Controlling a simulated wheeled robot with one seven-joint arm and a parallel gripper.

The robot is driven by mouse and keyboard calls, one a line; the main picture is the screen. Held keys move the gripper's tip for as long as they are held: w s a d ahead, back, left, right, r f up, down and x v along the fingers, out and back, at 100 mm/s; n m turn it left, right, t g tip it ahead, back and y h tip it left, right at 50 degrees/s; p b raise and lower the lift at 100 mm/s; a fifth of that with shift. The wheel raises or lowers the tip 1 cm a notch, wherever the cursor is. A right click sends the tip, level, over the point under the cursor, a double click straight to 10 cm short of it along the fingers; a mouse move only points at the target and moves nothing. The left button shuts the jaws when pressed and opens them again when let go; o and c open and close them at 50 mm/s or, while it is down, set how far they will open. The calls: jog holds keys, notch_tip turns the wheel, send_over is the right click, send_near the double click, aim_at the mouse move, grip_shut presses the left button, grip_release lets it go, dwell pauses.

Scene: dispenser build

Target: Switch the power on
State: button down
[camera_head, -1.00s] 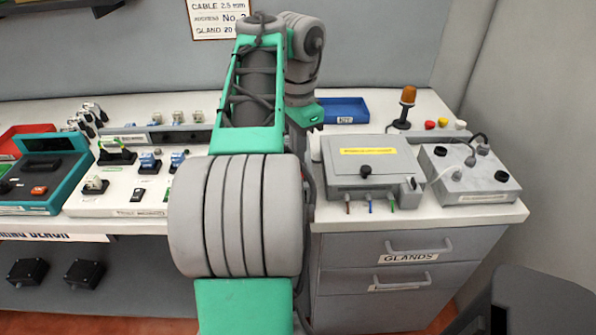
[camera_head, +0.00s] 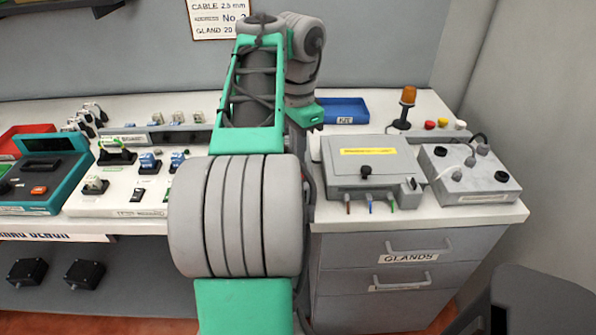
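No switch in view carries a readable power label, so I cannot tell which one is the power switch. An orange rocker (camera_head: 39,190) sits on the teal-framed box (camera_head: 70,187) at the left. A small black rocker (camera_head: 137,195) is on the white panel (camera_head: 115,205) beside it. A grey box (camera_head: 340,180) right of my arm has a black knob (camera_head: 365,171) on its lid. My arm stands upright across the middle and hides part of the bench. My gripper's fingers do not show; the arm's end is folded behind the arm near the bench.
A grey box with black knobs (camera_head: 465,178) stands at the right, with an amber beacon (camera_head: 407,105) behind. A blue tray (camera_head: 343,111) and a red tray (camera_head: 25,131) lie farther back. Drawers labelled GLANDS (camera_head: 410,258) are below. Walls close off the back and right.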

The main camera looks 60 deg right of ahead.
jog(key=shift+f+b, duration=1)
dwell(0.7)
jog(key=shift+r, duration=0.1)
notch_tip(320, 180, up, 7)
jog(key=p, duration=0.7)
